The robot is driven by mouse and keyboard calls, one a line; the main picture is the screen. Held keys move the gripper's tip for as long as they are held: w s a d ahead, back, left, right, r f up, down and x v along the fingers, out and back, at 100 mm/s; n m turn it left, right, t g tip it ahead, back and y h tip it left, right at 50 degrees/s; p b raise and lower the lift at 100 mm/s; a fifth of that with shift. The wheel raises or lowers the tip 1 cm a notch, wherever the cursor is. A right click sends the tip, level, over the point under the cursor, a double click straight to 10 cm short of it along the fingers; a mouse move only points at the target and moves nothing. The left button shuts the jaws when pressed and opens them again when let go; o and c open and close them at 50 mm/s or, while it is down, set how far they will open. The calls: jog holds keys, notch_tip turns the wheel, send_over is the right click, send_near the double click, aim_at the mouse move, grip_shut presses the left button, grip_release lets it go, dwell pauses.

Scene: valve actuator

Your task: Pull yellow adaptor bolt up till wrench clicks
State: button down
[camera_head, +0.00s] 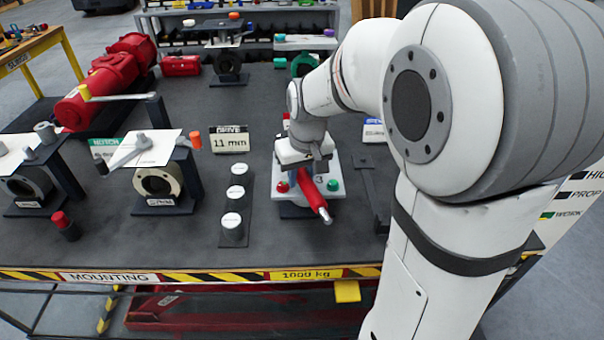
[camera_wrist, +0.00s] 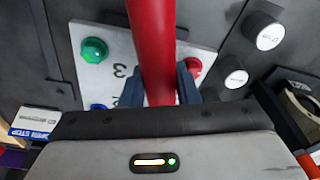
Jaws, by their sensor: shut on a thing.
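My gripper (camera_head: 306,164) is over the white plate on the dark bench, pointing down. In the wrist view its two fingers (camera_wrist: 160,88) are shut around a thick red bar (camera_wrist: 152,40), which looks like the wrench handle. In the head view the red bar (camera_head: 313,196) slopes down toward the bench's front edge and ends in a grey tip. The white plate (camera_head: 345,208) carries a green knob (camera_head: 333,185), a red knob (camera_head: 282,187) and a numeral 3. I cannot make out a yellow adaptor bolt near the gripper; the wrench's far end is hidden by my gripper.
White-topped cylinders (camera_head: 232,222) stand in a row left of the plate. Further left are a valve with a lever (camera_head: 158,182) and a red actuator (camera_head: 112,82). A "DRIVE 11 mm" sign (camera_head: 229,139) stands behind the cylinders. Bare bench lies toward the striped front edge (camera_head: 215,276).

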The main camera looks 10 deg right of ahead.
aim_at(281, 185)
jog(key=shift+a+r, duration=0.1)
jog(key=shift+a+m, duration=1)
jog(key=shift+a, duration=0.1)
jog(key=shift+w+a+m+h, duration=0.2)
jog(key=shift+a+m+h, duration=0.1)
jog(key=shift+a+m, duration=0.85)
jog(key=shift+n, duration=0.25)
jog(key=shift+r, duration=0.1)
jog(key=shift+r+p, duration=1.75)
jog(key=shift+r, duration=0.65)
